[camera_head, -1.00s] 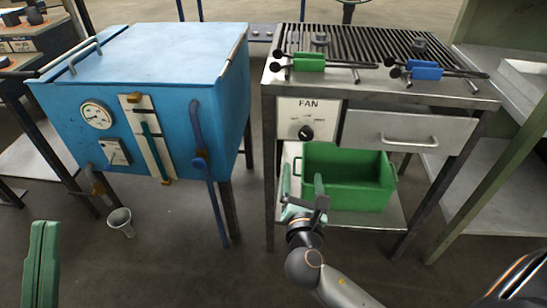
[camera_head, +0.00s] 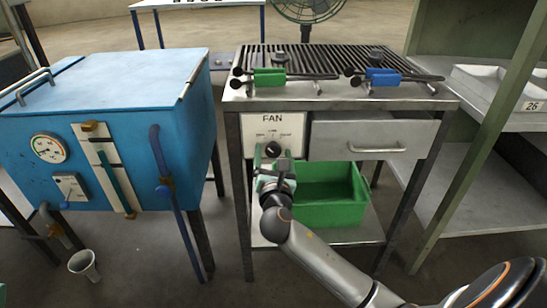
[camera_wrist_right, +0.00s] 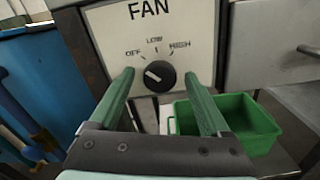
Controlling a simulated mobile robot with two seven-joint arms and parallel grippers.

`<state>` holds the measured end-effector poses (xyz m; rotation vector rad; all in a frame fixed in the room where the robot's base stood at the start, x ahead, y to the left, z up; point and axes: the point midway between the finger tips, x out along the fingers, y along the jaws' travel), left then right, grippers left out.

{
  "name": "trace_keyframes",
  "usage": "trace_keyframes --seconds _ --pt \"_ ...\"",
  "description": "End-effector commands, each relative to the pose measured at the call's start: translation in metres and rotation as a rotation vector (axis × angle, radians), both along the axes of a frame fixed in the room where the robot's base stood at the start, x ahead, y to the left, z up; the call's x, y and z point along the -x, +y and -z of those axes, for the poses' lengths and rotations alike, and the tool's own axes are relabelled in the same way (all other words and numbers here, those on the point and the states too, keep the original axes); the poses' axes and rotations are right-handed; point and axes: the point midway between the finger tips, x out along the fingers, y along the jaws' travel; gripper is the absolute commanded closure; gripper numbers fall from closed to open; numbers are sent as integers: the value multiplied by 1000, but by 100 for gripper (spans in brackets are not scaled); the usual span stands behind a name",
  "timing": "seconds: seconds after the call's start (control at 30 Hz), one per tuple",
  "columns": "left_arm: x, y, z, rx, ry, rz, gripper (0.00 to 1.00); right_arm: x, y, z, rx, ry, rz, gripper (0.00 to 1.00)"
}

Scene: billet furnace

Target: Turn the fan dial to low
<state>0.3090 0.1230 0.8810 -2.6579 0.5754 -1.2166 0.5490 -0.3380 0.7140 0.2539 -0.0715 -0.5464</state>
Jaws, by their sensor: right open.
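The fan dial (camera_head: 273,149) is a round black knob on a white FAN panel (camera_head: 262,124) at the front left of the grill table. In the right wrist view the dial (camera_wrist_right: 160,76) has a white mark pointing up-left toward OFF; LOW is above it and HIGH is to the upper right. My right gripper (camera_head: 271,163) is open and empty in front of the panel. In the wrist view its two green fingers stand on either side of the dial, apparently short of it. Only a green sliver, likely my left gripper, shows at the head view's lower left edge.
A green bin (camera_head: 330,198) sits on the lower shelf. A drawer with a handle (camera_head: 378,149) is right of the panel. A blue furnace (camera_head: 110,120) stands to the left.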

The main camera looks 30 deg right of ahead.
Motion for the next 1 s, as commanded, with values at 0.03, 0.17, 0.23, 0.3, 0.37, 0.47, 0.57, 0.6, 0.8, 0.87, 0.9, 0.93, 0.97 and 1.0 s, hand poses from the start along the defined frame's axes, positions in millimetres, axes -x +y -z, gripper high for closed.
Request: trace_keyframes --seconds 0.03,0.17,0.23,0.3,0.37,0.47,0.57,0.6,0.8,0.87,0.9,0.93,0.97,1.0 --pt "0 0 1 1 1 1 100 -2 -1 0 0 -1 0 19" --pt "0 0 1 2 2 2 100 -3 -2 -1 -1 -1 0 19" --pt "0 0 1 2 2 2 100 -3 -2 -1 -1 -1 0 19" --pt "0 0 1 2 2 2 100 -2 -2 -1 -1 -1 0 19" --pt "0 0 1 2 2 2 100 -2 -2 0 -1 -1 0 26" --pt "0 0 1 2 2 2 100 -2 -1 0 -1 -1 0 37" --pt "0 0 1 0 1 2 100 -2 -1 0 -1 -1 0 48" --pt "0 -1 1 0 1 3 100 -2 -1 0 -1 -1 0 53" --pt "0 -1 1 -3 0 4 100 -2 -1 0 -1 -1 0 76" --pt "0 -1 1 -4 0 5 100 -2 -1 0 -1 -1 0 82" --pt "0 -1 1 -5 0 4 100 -2 -1 0 -1 0 0 87" --pt "0 -1 1 -5 0 4 100 -2 -1 0 -1 0 0 90" --pt "0 -1 1 -5 0 4 100 -2 -1 0 -1 0 0 94" --pt "0 -1 1 -4 -1 4 100 -2 -1 0 -1 0 0 98"
